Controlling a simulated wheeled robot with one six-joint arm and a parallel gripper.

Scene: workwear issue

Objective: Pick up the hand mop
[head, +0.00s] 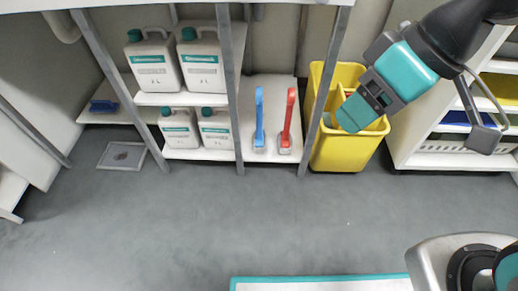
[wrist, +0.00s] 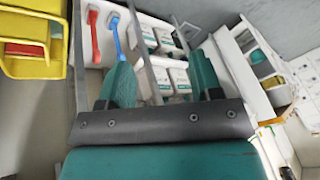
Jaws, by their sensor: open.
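Two upright tools stand on the low white shelf: one with a blue handle (head: 259,118) and one with a red handle (head: 288,122), each with a small pale head at its foot. I cannot tell which of them, if either, is the hand mop. The wrist view shows the red one (wrist: 94,37) and the blue one (wrist: 116,36) beyond my fingers. My gripper (head: 354,113) is in front of the yellow bucket in the head view, right of both tools. In the wrist view my gripper (wrist: 160,80) is open, with nothing between its teal fingers.
The yellow bucket (head: 340,152) stands right of the tools, with something red inside (wrist: 25,49). White jugs (head: 153,67) fill the shelves to the left. Grey table legs (head: 228,75) stand before the shelf. The floor in front is clear.

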